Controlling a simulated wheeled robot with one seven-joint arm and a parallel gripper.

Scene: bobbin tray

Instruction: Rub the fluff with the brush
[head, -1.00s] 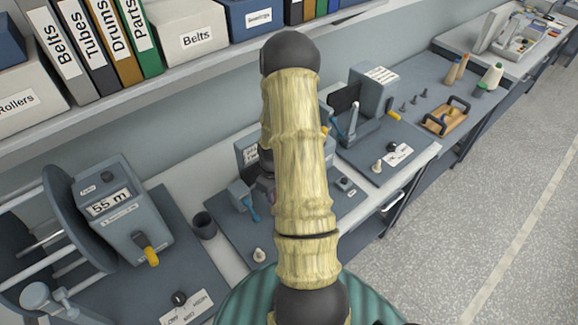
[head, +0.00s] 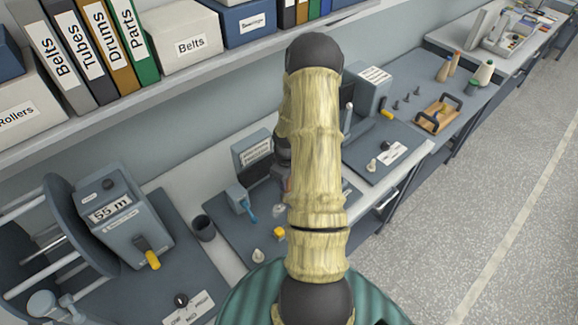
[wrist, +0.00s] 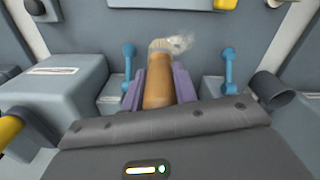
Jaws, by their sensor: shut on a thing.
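In the wrist view, my gripper (wrist: 160,80) has its two purple fingers shut on the brush (wrist: 158,92), around its tan wooden handle. The brush's pale bristle end points away from the camera, toward the top of the picture. A wispy grey-white tuft, which looks like the fluff (wrist: 181,43), shows right beside the bristles. I cannot tell whether it touches them or lies on a surface behind them. In the head view my arm hides the gripper and the brush.
Blue levers (wrist: 228,68) stand on both sides of the brush, and a dark cup (wrist: 272,90) is at the right. In the head view a grey counter device (head: 122,213) stands at left, a tray with handles (head: 437,115) at right, and a shelf (head: 200,80) runs above the bench.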

